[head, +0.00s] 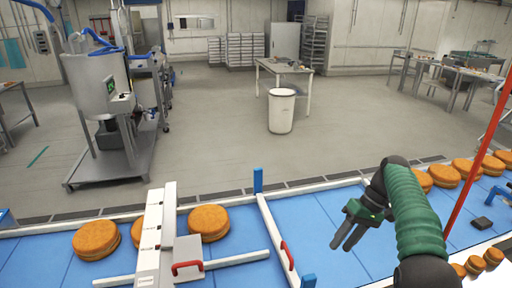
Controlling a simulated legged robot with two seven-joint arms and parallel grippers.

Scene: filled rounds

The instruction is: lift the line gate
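The line gate appears to be a white bar (268,222) lying low across the blue conveyor (335,215). It runs between a blue post (258,180) at the far side and another blue post (308,281) at the near side. A red handle (288,256) is fixed on the bar. My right gripper (341,244), dark and green, is over the belt to the right of the handle, apart from it. Its fingers point down-left, are spread apart and hold nothing. My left gripper is out of view.
Round orange-brown filled pieces (96,239) sit on the belt at left, with several more (444,176) at right. A white upright unit (157,235) with a second red handle (187,268) stands left of the gate. A thin red pole (477,160) slants at right.

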